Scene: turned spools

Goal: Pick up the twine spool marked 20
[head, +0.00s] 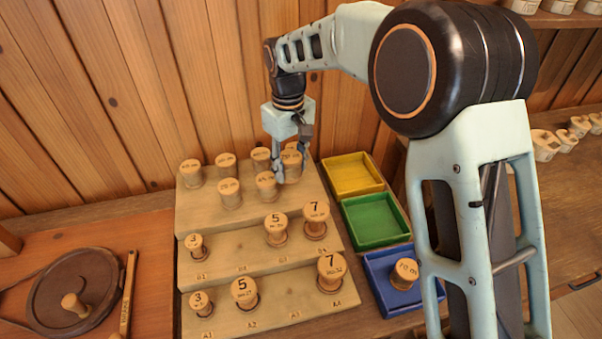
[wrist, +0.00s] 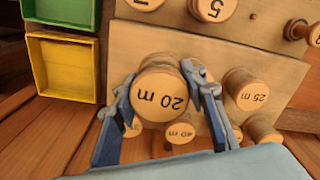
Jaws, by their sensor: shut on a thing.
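The twine spool marked 20 m (wrist: 160,97) is a pale wooden spool with a round labelled top, large in the middle of the wrist view. My gripper (wrist: 160,80) has one blue-grey finger on each side of it and is shut on it. In the head view my gripper (head: 291,170) is at the right end of the top step, and the held spool (head: 292,158) is partly hidden by the fingers. I cannot tell whether its base is clear of the step.
The stepped wooden rack (head: 222,240) holds several other spools. A 25 m spool (wrist: 246,90) and a 40 m spool (wrist: 180,132) stand close by. The yellow tray (head: 352,174) and green tray (head: 375,220) are empty. The blue tray (head: 378,273) holds a spool (head: 405,274).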

